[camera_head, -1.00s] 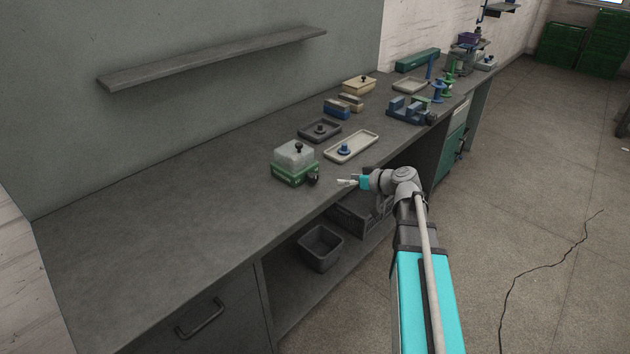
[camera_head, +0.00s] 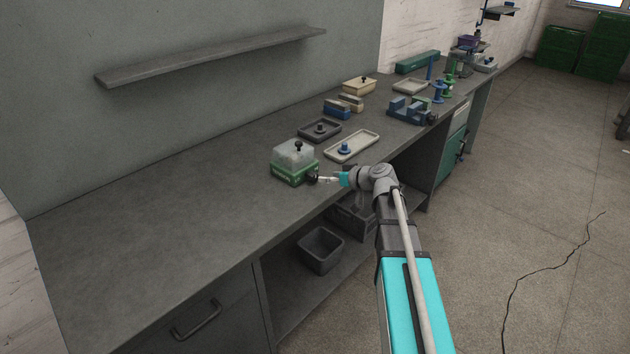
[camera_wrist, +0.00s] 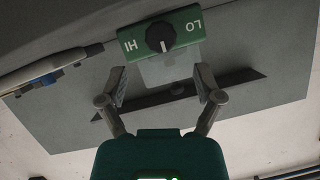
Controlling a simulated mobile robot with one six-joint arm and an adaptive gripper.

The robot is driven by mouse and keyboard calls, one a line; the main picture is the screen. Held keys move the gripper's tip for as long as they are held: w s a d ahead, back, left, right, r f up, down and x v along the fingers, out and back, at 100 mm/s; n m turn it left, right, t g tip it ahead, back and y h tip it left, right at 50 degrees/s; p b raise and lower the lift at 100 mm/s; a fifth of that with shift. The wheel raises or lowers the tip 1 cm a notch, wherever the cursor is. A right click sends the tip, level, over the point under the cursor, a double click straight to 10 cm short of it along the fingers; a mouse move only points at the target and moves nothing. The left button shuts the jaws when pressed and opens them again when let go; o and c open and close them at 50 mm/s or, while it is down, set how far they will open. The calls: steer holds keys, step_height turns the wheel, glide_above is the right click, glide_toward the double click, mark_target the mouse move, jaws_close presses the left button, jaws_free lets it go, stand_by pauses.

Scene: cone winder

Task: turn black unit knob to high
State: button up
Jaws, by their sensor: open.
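The green unit (camera_head: 290,177) with a clear, black-knobbed cover stands near the bench's front edge in the head view. Its black knob (camera_head: 312,178) is on the side facing my gripper (camera_head: 324,179), which is close to it. In the wrist view the black knob (camera_wrist: 158,36) sits on the green panel (camera_wrist: 185,24) between HI at left and LO at right, with lettering inverted. A white mark on the knob points down in the picture, between the labels. My gripper (camera_wrist: 161,76) is open, its fingers apart below the knob in the picture with nothing between them.
A pale tray (camera_head: 362,139) with a blue knobbed piece and a dark tray (camera_head: 330,124) lie beyond the unit. A blue fixture (camera_head: 405,110) is farther along the bench. The bench left of the unit is clear. A wall shelf (camera_head: 215,55) hangs above.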

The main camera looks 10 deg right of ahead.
mark_target(316, 176)
steer(key=shift+b+x, duration=1)
steer(key=shift+x, duration=2.4)
steer(key=c, duration=1.2)
steer(key=shift+o, duration=0.2)
steer(key=shift+m+y, duration=0.3)
steer(key=shift+m, duration=0.2)
steer(key=o, duration=1.2)
steer(key=shift+c, duration=0.2)
